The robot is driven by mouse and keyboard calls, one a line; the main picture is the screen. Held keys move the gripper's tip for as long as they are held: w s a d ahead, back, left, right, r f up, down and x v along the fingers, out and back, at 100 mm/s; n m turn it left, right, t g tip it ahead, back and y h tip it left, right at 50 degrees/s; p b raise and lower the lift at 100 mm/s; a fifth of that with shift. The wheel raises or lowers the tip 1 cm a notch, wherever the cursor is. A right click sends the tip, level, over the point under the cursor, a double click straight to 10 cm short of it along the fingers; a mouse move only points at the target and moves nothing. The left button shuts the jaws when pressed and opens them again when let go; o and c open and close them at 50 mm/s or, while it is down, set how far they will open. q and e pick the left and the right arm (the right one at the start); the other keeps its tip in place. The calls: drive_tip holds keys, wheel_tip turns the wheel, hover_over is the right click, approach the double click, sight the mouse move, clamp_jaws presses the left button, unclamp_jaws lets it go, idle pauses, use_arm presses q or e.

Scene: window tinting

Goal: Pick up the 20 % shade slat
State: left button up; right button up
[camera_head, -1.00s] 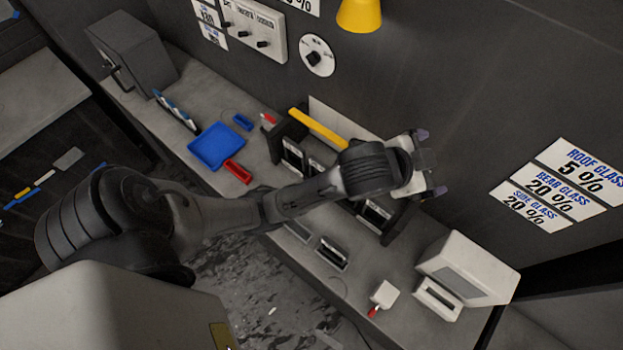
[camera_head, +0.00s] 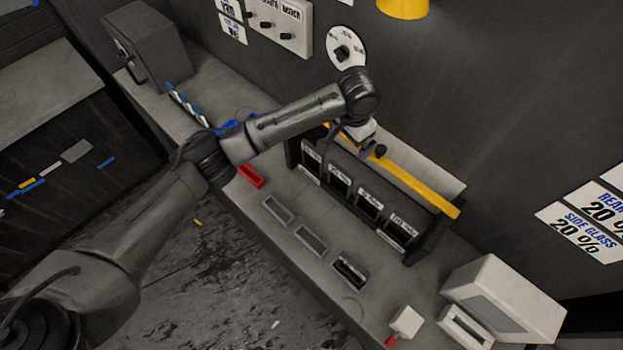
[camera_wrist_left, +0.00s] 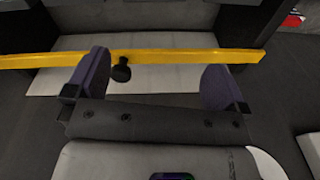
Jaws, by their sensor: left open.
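A dark rack (camera_head: 434,238) on the bench holds several dark slats with white labels, one of them the slat second from the left (camera_head: 340,185). The labels are too small to read surely, so I cannot tell which is the 20 % slat. My left gripper (camera_head: 372,149) is above and behind the rack's left half, close to the yellow bar (camera_head: 420,188). In the left wrist view its two purple-grey fingers (camera_wrist_left: 158,82) are apart with no slat between them. The yellow bar (camera_wrist_left: 190,56) and a dark round knob (camera_wrist_left: 121,72) show beyond the fingers. My right gripper is not in view.
Small grey trays (camera_head: 279,209) lie in front of the rack, one (camera_head: 350,271) with a dark piece in it. A red tray (camera_head: 251,176) is left of them. A white boxy device (camera_head: 505,295) stands at the right. The wall is close behind.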

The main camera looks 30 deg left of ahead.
sight(342, 169)
use_arm(q)
drive_tip(key=f, duration=0.3)
drive_tip(key=s+f+n, duration=0.1)
drive_tip(key=f, duration=0.2)
drive_tip(key=f+n+g, duration=0.1)
drive_tip(key=f, duration=0.1)
drive_tip(key=shift+s+d+f, duration=0.15)
drive_tip(key=shift+s+f, duration=0.05)
drive_tip(key=shift+f, duration=0.2)
drive_tip(key=shift+s+f, duration=0.15)
drive_tip(key=shift+f, duration=2.4)
